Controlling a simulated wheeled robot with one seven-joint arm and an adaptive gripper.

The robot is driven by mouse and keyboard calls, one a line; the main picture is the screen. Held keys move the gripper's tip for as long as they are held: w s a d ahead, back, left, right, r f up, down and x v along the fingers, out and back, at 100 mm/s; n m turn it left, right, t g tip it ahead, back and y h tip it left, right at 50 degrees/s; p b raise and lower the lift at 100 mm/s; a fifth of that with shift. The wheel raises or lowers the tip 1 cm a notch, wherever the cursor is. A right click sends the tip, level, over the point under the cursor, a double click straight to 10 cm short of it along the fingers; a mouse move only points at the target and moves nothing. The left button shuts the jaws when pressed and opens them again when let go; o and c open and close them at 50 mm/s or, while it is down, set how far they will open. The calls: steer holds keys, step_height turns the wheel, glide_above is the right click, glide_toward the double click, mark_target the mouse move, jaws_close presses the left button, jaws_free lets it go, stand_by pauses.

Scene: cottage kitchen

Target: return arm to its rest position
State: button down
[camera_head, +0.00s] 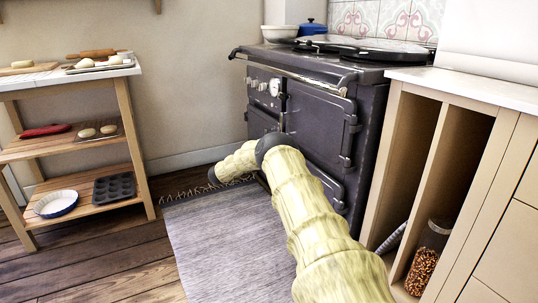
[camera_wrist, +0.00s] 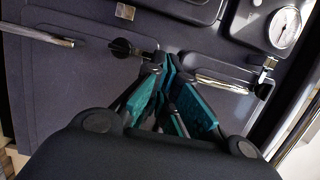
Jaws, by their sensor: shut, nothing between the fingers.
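My gripper (camera_wrist: 167,65) shows in the wrist view with its dark fingers and teal pads drawn together, holding nothing. It is in front of the dark stove front, and I cannot tell whether the tips touch it. In the head view my yellow-sleeved arm (camera_head: 305,205) reaches from the bottom right toward the stove and bends left at a dark joint. My gripper cannot be made out in the head view.
The dark stove (camera_head: 318,110) stands close beyond my arm; its gauge (camera_wrist: 285,27) shows in the wrist view. Open cabinet (camera_head: 445,88) is at right, with a jar (camera_head: 425,262) inside. A wooden shelf cart (camera_head: 137,140) is at left. The rug (camera_head: 225,235) is clear left of my arm.

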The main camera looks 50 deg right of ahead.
steer(key=shift+w+a+f, duration=0.2)
steer(key=shift+a+f, duration=0.05)
steer(key=shift+a, duration=0.25)
